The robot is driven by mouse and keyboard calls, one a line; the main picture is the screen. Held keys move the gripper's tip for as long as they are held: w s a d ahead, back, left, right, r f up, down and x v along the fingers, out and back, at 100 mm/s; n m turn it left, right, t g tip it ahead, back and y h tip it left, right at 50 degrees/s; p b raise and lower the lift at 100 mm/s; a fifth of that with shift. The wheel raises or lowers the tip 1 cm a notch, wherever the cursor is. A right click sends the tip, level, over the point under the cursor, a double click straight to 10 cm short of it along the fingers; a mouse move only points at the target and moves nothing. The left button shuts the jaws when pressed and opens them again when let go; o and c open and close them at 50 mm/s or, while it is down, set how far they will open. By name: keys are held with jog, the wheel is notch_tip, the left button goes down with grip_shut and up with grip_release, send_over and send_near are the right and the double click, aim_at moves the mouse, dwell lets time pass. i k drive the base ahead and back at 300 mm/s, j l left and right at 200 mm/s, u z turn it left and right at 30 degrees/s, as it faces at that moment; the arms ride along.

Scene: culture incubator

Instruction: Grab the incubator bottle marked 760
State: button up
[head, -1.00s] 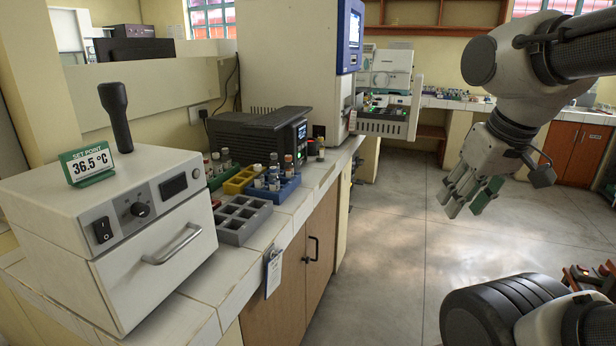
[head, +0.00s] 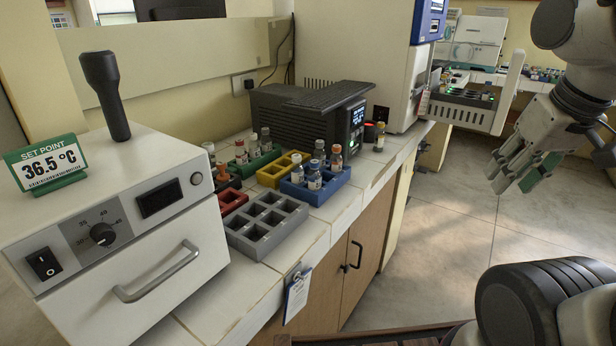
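The white incubator (head: 165,225) stands on the bench at the left, its front door shut, with a handle and a sign reading 36.5 °C on top. Several small bottles stand in coloured racks beside it: the blue rack (head: 318,190) holds bottles (head: 314,175), the green rack (head: 262,165) holds others (head: 241,152). No label is large enough to read, so I cannot tell which bottle is marked 760.
A grey rack (head: 265,225) with empty wells lies near the bench's front edge, with a yellow rack (head: 280,172) and a red rack (head: 232,200) behind. A dark device (head: 310,115) stands behind the racks. A clipboard tag (head: 297,294) hangs from the bench. The floor at the right is clear.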

aim_at(296, 168)
jog(key=i+l+u, duration=0.4)
jog(key=l+u, duration=0.15)
jog(key=i+l+u, duration=0.1)
jog(key=l+u, duration=0.2)
jog(key=i+l+u, duration=0.1)
jog(key=l+u, duration=0.15)
jog(key=l, duration=0.15)
jog(key=i+l+u, duration=0.1)
jog(key=l+u, duration=0.6)
jog(key=l, duration=0.45)
jog(key=l+u, duration=0.35)
jog(key=l, duration=0.5)
jog(key=j+z, duration=0.45)
jog(key=j, duration=0.5)
jog(key=k, duration=0.05)
